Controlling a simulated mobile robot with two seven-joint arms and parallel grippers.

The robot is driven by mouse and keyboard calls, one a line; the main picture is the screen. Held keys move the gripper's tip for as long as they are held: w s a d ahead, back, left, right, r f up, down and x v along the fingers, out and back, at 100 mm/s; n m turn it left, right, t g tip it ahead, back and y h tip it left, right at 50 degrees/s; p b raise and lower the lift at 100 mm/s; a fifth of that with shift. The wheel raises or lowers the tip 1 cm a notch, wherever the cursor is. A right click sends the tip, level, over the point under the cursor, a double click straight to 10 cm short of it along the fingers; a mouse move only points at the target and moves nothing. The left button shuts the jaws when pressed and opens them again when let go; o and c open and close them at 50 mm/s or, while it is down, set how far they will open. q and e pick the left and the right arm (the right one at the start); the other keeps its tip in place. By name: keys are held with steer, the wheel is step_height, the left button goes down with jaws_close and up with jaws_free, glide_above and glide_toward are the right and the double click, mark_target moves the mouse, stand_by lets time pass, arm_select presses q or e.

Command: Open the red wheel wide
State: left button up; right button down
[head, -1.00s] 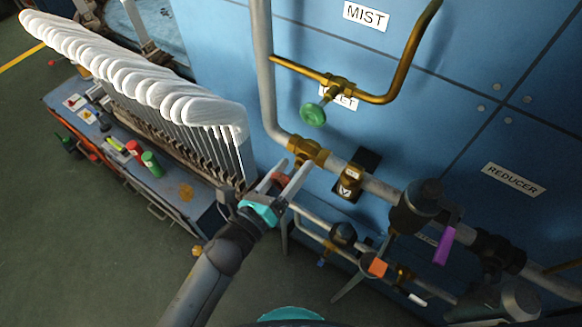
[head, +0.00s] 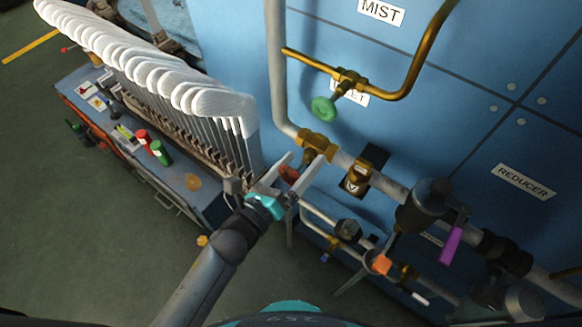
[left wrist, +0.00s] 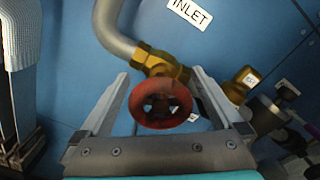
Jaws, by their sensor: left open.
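The red wheel (left wrist: 160,104) is a small round handwheel on a brass valve (left wrist: 160,65) in the pipe. In the left wrist view it sits between the two open fingers of my left gripper (left wrist: 163,100), with a gap on either side. In the head view the red wheel (head: 289,174) is mostly hidden behind the fingers of the left gripper (head: 302,166), below the brass valve body. The right gripper is not in view.
A green handwheel (head: 324,108) sits above on a brass branch pipe. A purple lever (head: 452,245) and an orange handle (head: 381,264) are to the right. A rack of white socks (head: 150,65) stands close on the left. Blue panels lie behind the pipes.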

arm_select(q)
steer(key=shift+s+a, duration=0.1)
steer(key=b+v, duration=0.1)
steer(key=v, duration=1.4)
steer(key=shift+b, duration=0.3)
